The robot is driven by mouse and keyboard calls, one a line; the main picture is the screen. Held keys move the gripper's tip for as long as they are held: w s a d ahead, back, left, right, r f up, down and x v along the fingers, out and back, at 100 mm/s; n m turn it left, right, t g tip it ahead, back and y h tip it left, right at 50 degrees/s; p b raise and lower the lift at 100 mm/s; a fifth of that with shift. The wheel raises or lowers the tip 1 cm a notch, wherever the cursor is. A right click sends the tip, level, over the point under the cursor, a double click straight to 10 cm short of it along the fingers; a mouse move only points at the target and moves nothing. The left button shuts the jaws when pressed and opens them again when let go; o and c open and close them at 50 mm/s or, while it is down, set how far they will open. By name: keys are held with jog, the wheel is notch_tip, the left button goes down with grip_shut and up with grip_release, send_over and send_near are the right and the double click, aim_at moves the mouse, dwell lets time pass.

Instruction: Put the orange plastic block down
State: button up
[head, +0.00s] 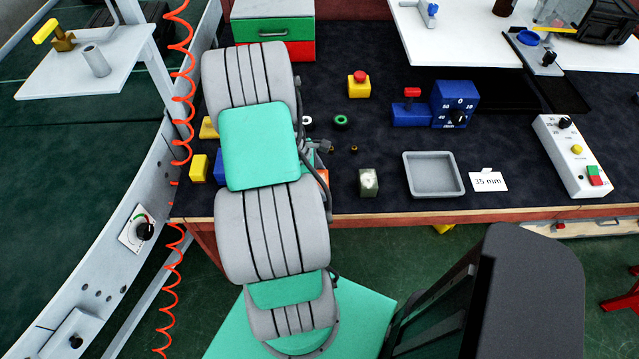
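A small orange patch (323,177) shows at the right edge of my arm, low over the dark bench top; it may be the orange plastic block, but most of it is hidden. My gripper (318,148) is almost wholly behind my own arm. Only a few grey and greenish parts at the arm's right side show, just above the orange patch. The fingers are hidden, so I cannot tell whether they hold the block or whether it touches the bench.
Yellow blocks (198,168) and a blue one (220,168) stand left of my arm. A metallic block (368,183), an empty grey tray (433,174) and a "35 mm" card (487,180) lie right. The dark bench (400,140) has clear patches between. A conveyor (120,225) curves along the left.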

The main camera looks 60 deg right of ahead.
jog(key=shift+r, duration=0.15)
jog(key=c, duration=1.5)
